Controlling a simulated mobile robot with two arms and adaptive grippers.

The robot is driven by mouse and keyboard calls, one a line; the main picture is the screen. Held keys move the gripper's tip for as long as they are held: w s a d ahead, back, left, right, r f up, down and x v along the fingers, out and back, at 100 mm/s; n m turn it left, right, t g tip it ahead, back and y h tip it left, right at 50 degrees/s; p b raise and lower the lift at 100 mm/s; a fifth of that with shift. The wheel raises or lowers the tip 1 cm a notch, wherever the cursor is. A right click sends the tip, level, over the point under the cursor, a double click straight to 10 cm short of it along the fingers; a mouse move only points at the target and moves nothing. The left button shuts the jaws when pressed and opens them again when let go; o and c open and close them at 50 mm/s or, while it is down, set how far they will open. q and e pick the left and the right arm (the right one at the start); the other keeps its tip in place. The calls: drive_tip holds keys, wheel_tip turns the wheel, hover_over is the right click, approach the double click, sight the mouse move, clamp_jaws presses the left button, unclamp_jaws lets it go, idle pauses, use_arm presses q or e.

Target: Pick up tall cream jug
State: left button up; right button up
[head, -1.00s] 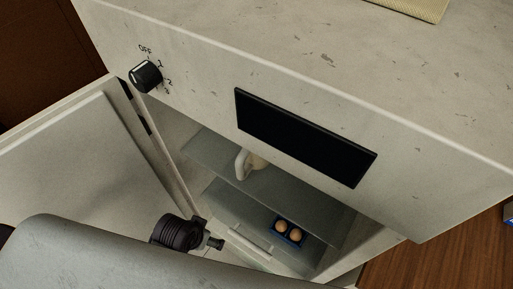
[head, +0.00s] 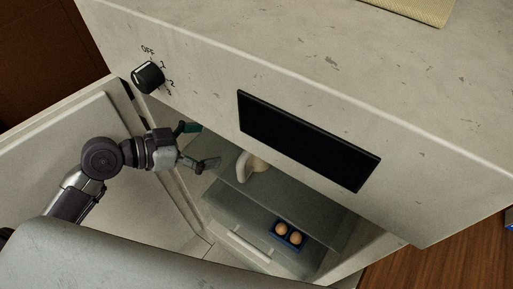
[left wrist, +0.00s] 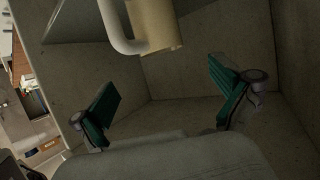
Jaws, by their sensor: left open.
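The cream jug (head: 252,166) stands on the upper shelf (head: 283,193) inside the open cabinet in the head view. Its pale handle faces left, and its top is hidden behind the cabinet's front. My left gripper (head: 204,146) is at the cabinet's opening, to the left of the jug and apart from it. Its fingers are spread with nothing between them. In the left wrist view the jug (left wrist: 158,24) with its white handle shows at the top edge, cut off, beyond the open green-padded fingers of the gripper (left wrist: 162,78). My right gripper is not in view.
The open cabinet door (head: 75,135) stands left, close to my left arm. A blue tray (head: 275,231) with round tan items sits lower in the cabinet. A knob (head: 147,76) and dark panel (head: 308,140) are on the front above the opening.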

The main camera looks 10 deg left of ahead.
use_arm(q)
drive_tip(key=p+x, duration=0.1)
drive_tip(key=x, duration=0.3)
drive_tip(key=p+x, duration=0.2)
drive_tip(key=x, duration=0.2)
drive_tip(key=r+p+x, duration=0.1)
drive_tip(key=p+x, duration=0.1)
drive_tip(key=x, duration=0.3)
drive_tip(key=shift+w+d, duration=0.1)
drive_tip(key=shift+w, duration=0.05)
drive_tip(key=shift+w+d+f, duration=0.15)
drive_tip(key=shift+d+f, duration=0.05)
drive_tip(key=shift+a, duration=0.1)
drive_tip(key=shift+c, duration=0.5)
drive_tip(key=c, duration=1.3)
drive_tip(key=shift+c, duration=1.1)
drive_tip(key=shift+r, duration=0.2)
